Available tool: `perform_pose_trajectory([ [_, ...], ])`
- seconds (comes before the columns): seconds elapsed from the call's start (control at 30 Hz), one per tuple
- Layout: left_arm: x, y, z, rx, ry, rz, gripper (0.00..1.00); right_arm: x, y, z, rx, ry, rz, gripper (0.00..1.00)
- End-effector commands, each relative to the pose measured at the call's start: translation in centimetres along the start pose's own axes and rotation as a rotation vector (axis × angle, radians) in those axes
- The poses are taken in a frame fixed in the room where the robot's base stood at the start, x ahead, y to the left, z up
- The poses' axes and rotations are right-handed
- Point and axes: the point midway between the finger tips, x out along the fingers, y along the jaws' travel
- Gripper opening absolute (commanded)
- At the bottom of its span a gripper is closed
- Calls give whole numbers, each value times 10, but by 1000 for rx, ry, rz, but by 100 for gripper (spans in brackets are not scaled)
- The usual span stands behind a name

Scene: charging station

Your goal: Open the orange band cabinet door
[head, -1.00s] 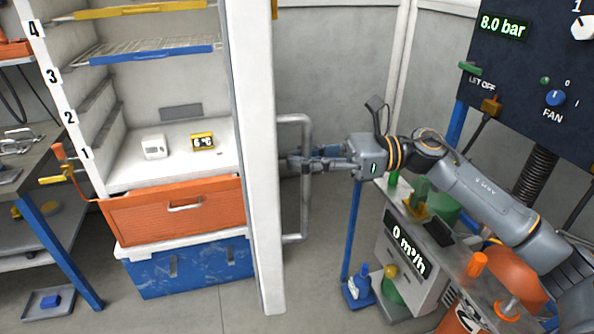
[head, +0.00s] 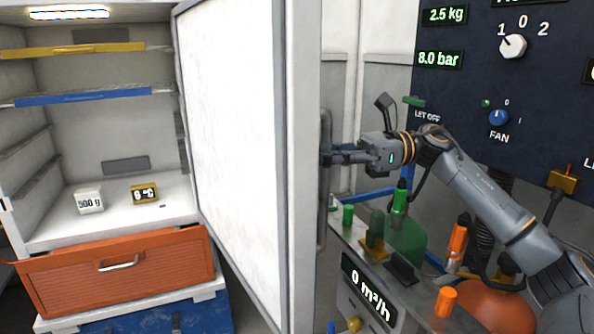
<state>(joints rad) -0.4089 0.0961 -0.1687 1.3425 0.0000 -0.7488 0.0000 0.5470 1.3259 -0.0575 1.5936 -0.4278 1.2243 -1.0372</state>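The tall white cabinet's door (head: 240,140) stands open, its white inner panel facing left and towards me. No orange band shows on the part of the door in view. A long grey bar handle (head: 325,215) runs upright on the door's outer side. My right gripper (head: 330,155) reaches in from the right, and its fingers are closed on the upper part of this handle. The door edge hides part of the fingertips. My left gripper is not in view.
Inside the cabinet are a white 500 g block (head: 89,201), a yellow display (head: 144,193) and an orange drawer (head: 115,280). A blue box (head: 150,320) stands below. A dark control panel (head: 500,100) and green bench equipment (head: 400,240) crowd the right side.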

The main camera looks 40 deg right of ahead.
Motion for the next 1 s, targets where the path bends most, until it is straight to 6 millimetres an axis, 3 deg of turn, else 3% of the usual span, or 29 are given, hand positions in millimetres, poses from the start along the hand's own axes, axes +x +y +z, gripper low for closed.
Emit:
perform_pose_trajectory([
  [0.3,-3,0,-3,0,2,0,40,-22,-8,0,-1,-5,1,0],
  [0.8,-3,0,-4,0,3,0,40,-26,-8,0,0,-4,6,0],
  [0.83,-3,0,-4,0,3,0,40,-26,-8,0,0,-4,7,13],
  [0.9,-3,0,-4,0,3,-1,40,-25,-8,0,0,-4,7,27],
  [0.97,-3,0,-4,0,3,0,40,-26,-8,0,0,-4,6,38],
  [1.0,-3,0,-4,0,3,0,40,-26,-8,0,0,-4,6,38],
])
